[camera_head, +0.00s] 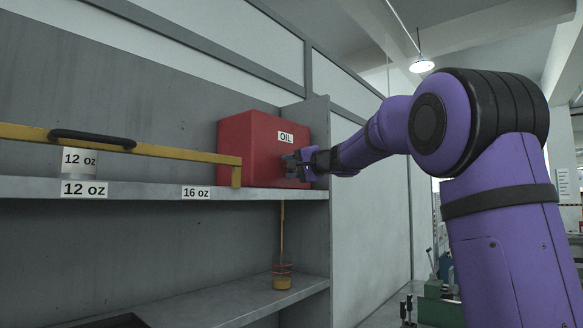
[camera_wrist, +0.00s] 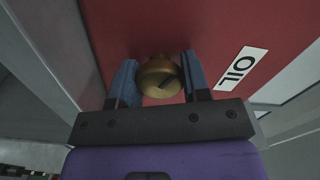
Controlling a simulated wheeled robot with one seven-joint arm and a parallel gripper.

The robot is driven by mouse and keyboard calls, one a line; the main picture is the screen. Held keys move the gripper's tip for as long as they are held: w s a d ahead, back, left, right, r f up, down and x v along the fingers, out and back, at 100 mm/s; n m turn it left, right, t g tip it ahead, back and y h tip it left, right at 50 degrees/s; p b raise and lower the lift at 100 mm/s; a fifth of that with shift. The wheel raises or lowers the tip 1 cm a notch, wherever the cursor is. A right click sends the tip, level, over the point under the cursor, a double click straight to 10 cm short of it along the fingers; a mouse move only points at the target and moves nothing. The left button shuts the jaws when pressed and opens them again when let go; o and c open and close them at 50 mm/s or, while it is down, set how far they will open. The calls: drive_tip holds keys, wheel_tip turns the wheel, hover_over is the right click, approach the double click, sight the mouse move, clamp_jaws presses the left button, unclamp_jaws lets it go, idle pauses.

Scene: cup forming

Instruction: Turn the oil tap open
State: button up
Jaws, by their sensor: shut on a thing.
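The red oil box (camera_head: 250,148) with a white OIL label (camera_head: 286,137) stands on the upper shelf. In the wrist view the box (camera_wrist: 140,28) fills the background, with the label (camera_wrist: 240,68) to the right. The brass tap (camera_wrist: 160,78) sits on the box face, between the two blue fingers of my gripper (camera_wrist: 158,80). The fingers are shut on the tap, one on each side. In the head view my gripper (camera_head: 300,165) is at the front of the box and hides the tap.
A yellow bar (camera_head: 190,153) with a black handle (camera_head: 92,138) runs along the upper shelf (camera_head: 140,190). A thin yellow stream (camera_head: 282,230) runs down to a small amber container (camera_head: 282,276) on the lower shelf (camera_head: 220,300).

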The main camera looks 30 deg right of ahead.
drive_tip(key=shift+f+n, duration=0.1)
drive_tip(key=shift+n, duration=1.6)
drive_tip(key=o, duration=0.9)
drive_tip(key=shift+o, duration=0.2)
drive_tip(key=v, duration=1)
drive_tip(key=shift+s+d, duration=0.15)
drive_tip(key=shift+s, duration=0.2)
